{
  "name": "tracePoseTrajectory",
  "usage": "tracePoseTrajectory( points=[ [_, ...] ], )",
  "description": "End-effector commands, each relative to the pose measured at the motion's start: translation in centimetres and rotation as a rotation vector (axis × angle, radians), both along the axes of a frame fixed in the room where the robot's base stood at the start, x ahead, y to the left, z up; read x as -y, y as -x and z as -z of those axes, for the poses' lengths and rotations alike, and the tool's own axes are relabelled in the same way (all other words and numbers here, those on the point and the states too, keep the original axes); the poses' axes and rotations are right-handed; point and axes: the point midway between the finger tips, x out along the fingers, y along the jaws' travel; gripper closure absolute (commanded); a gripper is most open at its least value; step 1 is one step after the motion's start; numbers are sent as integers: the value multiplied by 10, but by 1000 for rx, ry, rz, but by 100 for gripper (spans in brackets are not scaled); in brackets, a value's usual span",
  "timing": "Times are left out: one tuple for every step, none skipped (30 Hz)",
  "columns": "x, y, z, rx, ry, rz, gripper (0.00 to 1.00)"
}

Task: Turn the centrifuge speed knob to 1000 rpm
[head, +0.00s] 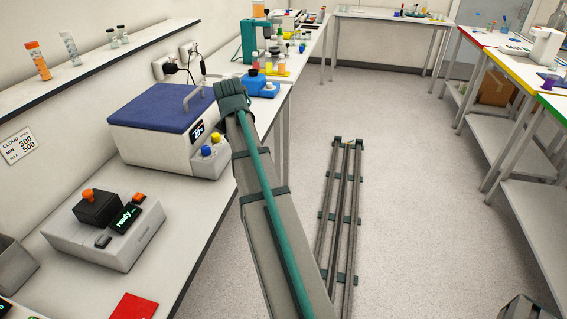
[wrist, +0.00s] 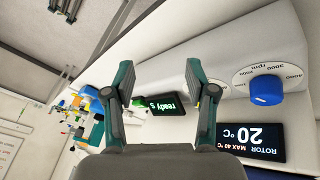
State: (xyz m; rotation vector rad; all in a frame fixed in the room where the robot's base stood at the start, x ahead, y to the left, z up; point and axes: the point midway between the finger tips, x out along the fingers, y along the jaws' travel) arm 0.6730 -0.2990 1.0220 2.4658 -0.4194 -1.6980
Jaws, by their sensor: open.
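The centrifuge (head: 165,125) is a white box with a blue lid on the left bench in the head view. Its front has a small lit display, a blue knob (head: 206,151) and a yellow knob (head: 215,138). In the wrist view, which is upside down, a blue knob (wrist: 266,90) sits on a white dial marked rpm, right of my gripper. The dial numbers are small and I cannot tell the setting. My gripper (wrist: 160,85) is open and empty, its fingers apart from the blue knob. In the head view my arm hides the gripper's fingers.
Bottles and racks (head: 265,80) stand beyond.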

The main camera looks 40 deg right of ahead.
Motion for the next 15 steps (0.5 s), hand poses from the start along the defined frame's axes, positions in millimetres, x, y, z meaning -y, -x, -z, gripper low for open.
tracePoseTrajectory(
  points=[
    [7,0,10,-7,14,-3,44],
    [11,0,13,-11,23,-5,44],
    [16,1,18,-15,35,-9,44],
    [20,1,21,-19,44,-11,44],
    [23,1,24,-22,53,-15,44],
    [28,1,30,-28,65,-18,44],
    [32,2,33,-32,73,-21,44],
    [36,2,37,-37,81,-24,44],
    [41,2,41,-42,93,-28,44],
    [45,3,44,-45,103,-31,44],
    [48,3,48,-50,111,-33,44],
    [53,4,53,-57,123,-37,44],
    [57,4,57,-61,131,-42,44],
    [60,4,61,-66,139,-45,44],
    [65,5,65,-72,150,-49,44]
  ],
)
